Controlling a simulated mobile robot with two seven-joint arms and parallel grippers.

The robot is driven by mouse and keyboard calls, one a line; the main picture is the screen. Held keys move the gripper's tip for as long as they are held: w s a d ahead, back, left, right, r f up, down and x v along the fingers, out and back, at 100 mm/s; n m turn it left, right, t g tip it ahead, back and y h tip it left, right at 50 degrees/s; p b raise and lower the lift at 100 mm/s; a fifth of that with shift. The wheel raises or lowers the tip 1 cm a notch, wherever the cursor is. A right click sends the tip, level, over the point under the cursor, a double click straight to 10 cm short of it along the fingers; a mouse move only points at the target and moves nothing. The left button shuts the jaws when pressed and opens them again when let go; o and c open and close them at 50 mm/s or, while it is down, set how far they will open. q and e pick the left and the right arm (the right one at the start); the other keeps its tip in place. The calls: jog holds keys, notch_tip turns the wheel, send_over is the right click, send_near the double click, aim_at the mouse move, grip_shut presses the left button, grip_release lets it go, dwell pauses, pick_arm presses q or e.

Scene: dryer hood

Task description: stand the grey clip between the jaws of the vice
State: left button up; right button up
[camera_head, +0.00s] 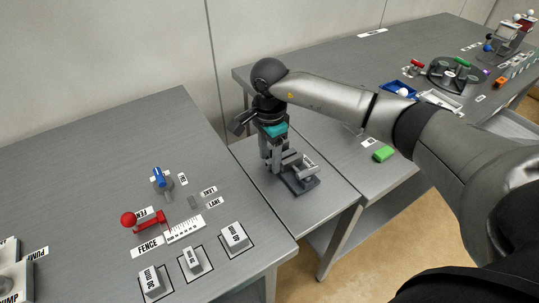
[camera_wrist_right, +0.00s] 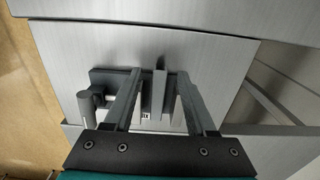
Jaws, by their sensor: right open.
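The grey vice (camera_head: 300,184) stands on the middle table, with a white label on its side. In the right wrist view the vice (camera_wrist_right: 103,78) shows its grey body, with a rounded screw end (camera_wrist_right: 85,105) at the left. My right gripper (camera_head: 272,165) points down at the vice's back left side. In the wrist view its fingers (camera_wrist_right: 160,95) are apart. A narrow grey upright piece (camera_wrist_right: 159,84) stands between them, apart from both fingers. It looks like the grey clip in the vice, but I cannot tell it surely from a jaw. My left gripper is not in view.
The left table holds a red-knobbed lever (camera_head: 128,219), a blue knob (camera_head: 159,177) and several labelled grey blocks. A green block (camera_head: 383,154) lies on the right table near its edge. Further back are a blue tray (camera_head: 397,91) and a dark round fixture (camera_head: 455,73).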

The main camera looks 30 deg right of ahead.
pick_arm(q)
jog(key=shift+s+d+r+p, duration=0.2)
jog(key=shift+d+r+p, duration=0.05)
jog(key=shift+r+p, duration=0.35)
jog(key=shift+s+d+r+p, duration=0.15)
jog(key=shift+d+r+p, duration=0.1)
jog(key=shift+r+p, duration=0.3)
pick_arm(e)
notch_tip(320, 180, up, 15)
jog(key=shift+r, duration=0.15)
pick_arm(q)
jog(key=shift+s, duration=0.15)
pick_arm(e)
jog(key=shift+s, duration=0.1)
